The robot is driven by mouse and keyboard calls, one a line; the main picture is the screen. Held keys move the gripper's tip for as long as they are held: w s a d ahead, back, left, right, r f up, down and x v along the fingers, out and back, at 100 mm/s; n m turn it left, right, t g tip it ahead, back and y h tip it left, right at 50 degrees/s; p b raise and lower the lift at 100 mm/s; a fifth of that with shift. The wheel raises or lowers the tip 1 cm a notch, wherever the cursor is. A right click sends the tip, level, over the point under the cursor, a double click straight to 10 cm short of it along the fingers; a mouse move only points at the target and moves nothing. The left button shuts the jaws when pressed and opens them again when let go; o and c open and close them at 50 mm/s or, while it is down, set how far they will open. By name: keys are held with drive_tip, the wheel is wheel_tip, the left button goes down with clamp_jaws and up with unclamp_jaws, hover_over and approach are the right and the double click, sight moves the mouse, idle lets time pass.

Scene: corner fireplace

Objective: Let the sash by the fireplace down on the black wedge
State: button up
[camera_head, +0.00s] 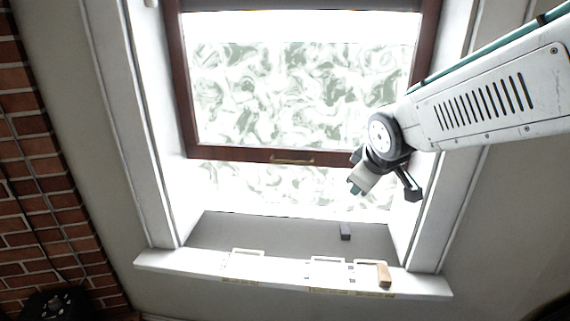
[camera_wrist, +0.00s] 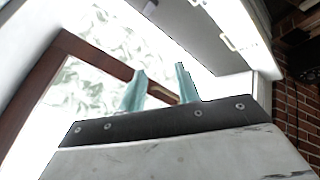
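The sash (camera_head: 300,156) has a dark red-brown frame and patterned glass and stands raised, with a bright gap under its bottom rail. A brass-coloured handle (camera_head: 292,161) sits on that rail. The black wedge (camera_head: 345,231) is a small dark block on the grey sill below the gap, right of centre. It seems to show at the top of the wrist view (camera_wrist: 150,8). My gripper (camera_head: 356,186) is in front of the window's right side, apart from the wedge and above it. In the wrist view its teal fingers (camera_wrist: 161,88) are apart, with the handle seen beyond them.
A white ledge (camera_head: 190,264) runs below the window, with white outlined frames and a wooden block (camera_head: 384,274) on its right part. The brick fireplace (camera_head: 40,180) is at the left, with a dark object (camera_head: 58,303) at its foot. The sill's left part is clear.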

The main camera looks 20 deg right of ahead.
drive_tip(key=w+f+n+t+y, duration=0.25)
drive_tip(key=w+n+t, duration=0.35)
drive_tip(key=w, duration=0.9)
drive_tip(key=n+t+y, duration=0.2)
drive_tip(key=n+y, duration=0.4)
drive_tip(key=n, duration=0.3)
approach(291, 162)
drive_tip(key=w, duration=0.3)
drive_tip(key=x, duration=0.7)
drive_tip(key=shift+w+a+f, duration=0.15)
drive_tip(key=shift+a+f, duration=0.2)
drive_tip(key=shift+a, duration=0.15)
clamp_jaws()
